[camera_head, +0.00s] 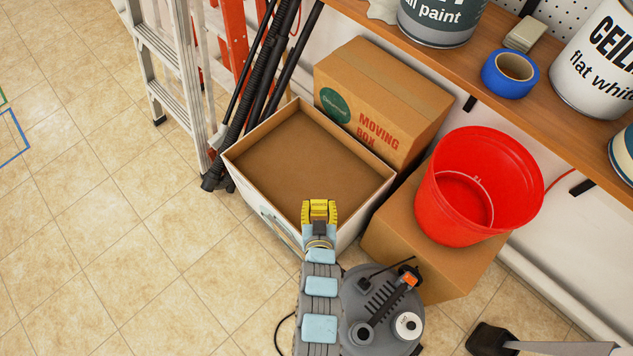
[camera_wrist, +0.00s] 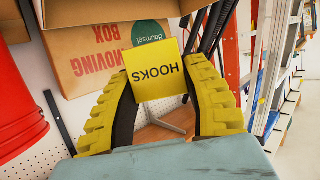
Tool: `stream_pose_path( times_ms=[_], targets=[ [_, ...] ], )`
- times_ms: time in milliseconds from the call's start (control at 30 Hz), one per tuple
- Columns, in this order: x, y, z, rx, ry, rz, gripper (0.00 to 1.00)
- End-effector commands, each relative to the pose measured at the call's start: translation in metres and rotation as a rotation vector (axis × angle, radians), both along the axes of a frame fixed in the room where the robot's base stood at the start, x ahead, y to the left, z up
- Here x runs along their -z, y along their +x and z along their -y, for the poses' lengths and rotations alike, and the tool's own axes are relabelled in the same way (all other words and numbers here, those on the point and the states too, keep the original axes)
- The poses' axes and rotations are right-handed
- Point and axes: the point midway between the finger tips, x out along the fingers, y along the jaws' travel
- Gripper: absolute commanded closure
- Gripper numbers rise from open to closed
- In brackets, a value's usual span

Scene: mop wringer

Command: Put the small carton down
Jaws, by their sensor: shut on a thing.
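The small carton is yellow with "HOOKS" printed on it, upside down in the wrist view (camera_wrist: 155,68). My gripper has yellow ribbed fingers and is shut on the carton, one finger on each side in the wrist view (camera_wrist: 157,80). In the head view my gripper (camera_head: 319,213) is over the near side of an open white-sided box; the carton is hard to tell from the yellow fingers there. The carton is held up, and its height above the box cannot be told.
The open box (camera_head: 310,158) shows a flat, bare brown surface inside. A closed moving box (camera_head: 385,95) stands behind it. A red bucket (camera_head: 470,185) sits on another carton at right. Ladders (camera_head: 175,75) and black hoses (camera_head: 255,90) stand at left. A shelf (camera_head: 450,60) holds paint cans.

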Motion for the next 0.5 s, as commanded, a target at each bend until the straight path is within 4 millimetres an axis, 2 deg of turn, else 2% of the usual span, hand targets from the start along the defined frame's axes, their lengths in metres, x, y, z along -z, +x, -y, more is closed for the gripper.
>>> stream_pose_path(
  times_ms=[500],
  targets=[
    [0.034, 0.072, 0.007, 0.001, 0.000, 0.001, 0.88]
  ],
)
